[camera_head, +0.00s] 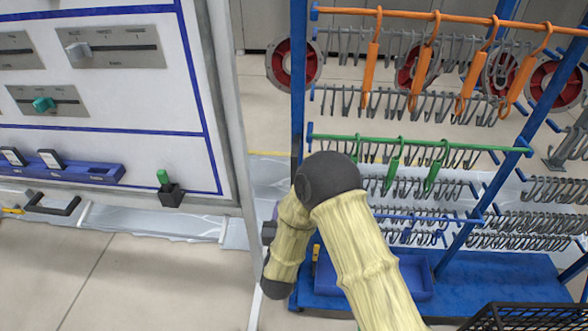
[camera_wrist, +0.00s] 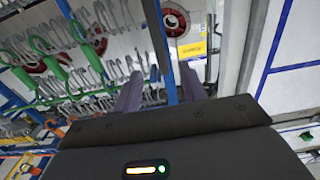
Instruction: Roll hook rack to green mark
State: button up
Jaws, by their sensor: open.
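The hook rack (camera_head: 298,85) fills the right of the head view: a blue frame with orange and green cross bars, rows of grey hooks and a blue base. Several orange hooks (camera_head: 420,75) and a few green hooks (camera_head: 393,165) hang from it. My gripper (camera_wrist: 161,88) is open in the wrist view, its two fingers on either side of a blue rack post (camera_wrist: 160,45). I cannot tell whether they touch the post. In the head view my arm hides most of the gripper and part of the rack. I cannot make out the green mark.
A white panel (camera_head: 110,100) with sliders and a blue tray stands at the left, its grey edge post close to my arm. A black mesh crate (camera_head: 530,317) is at the lower right. Bare floor (camera_head: 130,280) lies in front of the panel.

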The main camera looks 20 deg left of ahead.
jog(key=p+x, duration=0.1)
jog(key=x, duration=0.4)
jog(key=p+x, duration=0.1)
jog(key=x, duration=0.5)
jog(key=p+x, duration=0.1)
jog(key=x, duration=0.4)
jog(key=shift+w+d, duration=0.2)
jog(key=shift+w, duration=0.25)
grip_shut()
